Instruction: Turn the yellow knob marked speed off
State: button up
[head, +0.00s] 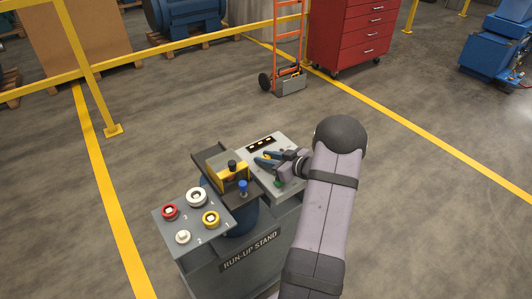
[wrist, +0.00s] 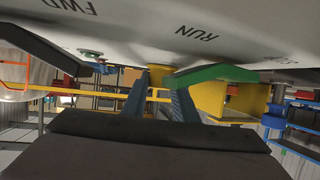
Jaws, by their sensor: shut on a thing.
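A yellow knob (wrist: 158,75) on the right-hand panel (wrist: 240,30) shows in the wrist view, where the panel appears upside down. My gripper (wrist: 160,92) has its two blue fingers on either side of this knob and is shut on it. In the head view my gripper (head: 266,158) reaches in from the right over the panel, and its fingers and wrist largely hide the knob. No speed marking is readable; the words FWD and RUN show on the panel. A green lever (wrist: 215,73) sits close beside the fingers.
The run-up stand (head: 240,255) also carries a left panel with a red knob (head: 170,211), a yellow-ringed knob (head: 211,218) and white knobs. A yellow block (head: 229,179) and a blue knob (head: 243,187) stand between the panels. A green control (head: 279,184) lies below my wrist.

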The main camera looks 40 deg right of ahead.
jog(key=n+g+y, duration=0.1)
jog(key=n+y, duration=0.2)
jog(key=shift+d, duration=0.15)
jog(key=shift+f+n+g+y+b, duration=0.2)
jog(key=shift+n+g+y+b, duration=0.5)
jog(key=shift+n+y, duration=0.4)
jog(key=n+g+y+b, duration=0.1)
jog(key=n+y+b, duration=0.1)
jog(key=b, duration=0.1)
jog(key=shift+g, duration=0.3)
jog(key=shift+n+y+b, duration=0.3)
jog(key=shift+b, duration=0.35)
jog(key=shift+r+n+g+y+b, duration=0.15)
jog(key=shift+n+g+y+b, duration=0.3)
jog(key=shift+g+b, duration=0.25)
jog(key=shift+w+r, duration=0.1)
jog(key=shift+r, duration=0.05)
jog(key=o, duration=1.1)
jog(key=shift+c, duration=0.2)
notch_tip(320, 180, up, 10)
jog(key=shift+b, duration=0.4)
